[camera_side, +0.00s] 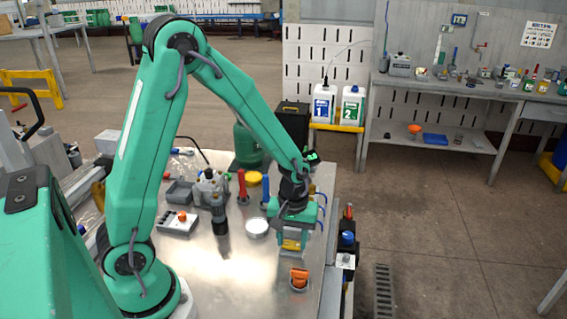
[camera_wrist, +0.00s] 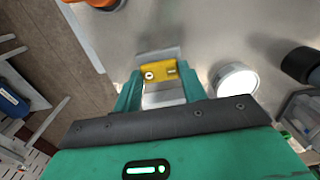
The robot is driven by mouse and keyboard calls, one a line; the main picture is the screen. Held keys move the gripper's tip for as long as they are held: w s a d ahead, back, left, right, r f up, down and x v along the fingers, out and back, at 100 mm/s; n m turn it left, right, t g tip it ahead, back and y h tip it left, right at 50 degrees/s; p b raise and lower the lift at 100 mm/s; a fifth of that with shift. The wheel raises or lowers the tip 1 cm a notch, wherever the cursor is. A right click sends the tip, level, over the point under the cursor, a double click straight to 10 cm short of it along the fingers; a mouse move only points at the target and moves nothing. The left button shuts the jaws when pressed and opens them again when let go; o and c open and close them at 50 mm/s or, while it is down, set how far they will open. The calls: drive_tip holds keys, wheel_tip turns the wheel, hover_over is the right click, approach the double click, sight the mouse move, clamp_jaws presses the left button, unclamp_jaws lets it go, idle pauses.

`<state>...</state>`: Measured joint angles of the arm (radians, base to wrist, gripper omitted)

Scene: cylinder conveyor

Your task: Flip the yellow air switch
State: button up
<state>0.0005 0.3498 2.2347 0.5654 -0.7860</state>
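The yellow air switch (camera_side: 292,245) is a small yellow block on a grey mount near the right edge of the metal table. It also shows in the wrist view (camera_wrist: 170,72), with a white round spot on its left part. My gripper (camera_side: 293,234) points down right over it and hides part of it in the side view. In the wrist view, my gripper's green fingers (camera_wrist: 156,80) are spread apart on the left and right of the yellow block's near side. I cannot tell whether they touch it.
An orange part (camera_side: 299,278) lies in front. A dark cylinder (camera_side: 220,224), a red-handled tool (camera_side: 242,187) and a yellow disc (camera_side: 253,178) stand behind and left. The front-left tabletop is clear.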

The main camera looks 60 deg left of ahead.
sight(288, 244)
drive_tip(key=shift+s+a+t, duration=0.2)
drive_tip(key=shift+t, duration=0.2)
idle(0.3)
drive_tip(key=o, duration=1)
drive_tip(key=shift+c, duration=0.2)
drive_tip(key=shift+r, duration=0.15)
drive_tip(key=shift+r, duration=0.2)
drive_tip(key=shift+s+r, duration=0.2)
drive_tip(key=shift+r, duration=3.35)
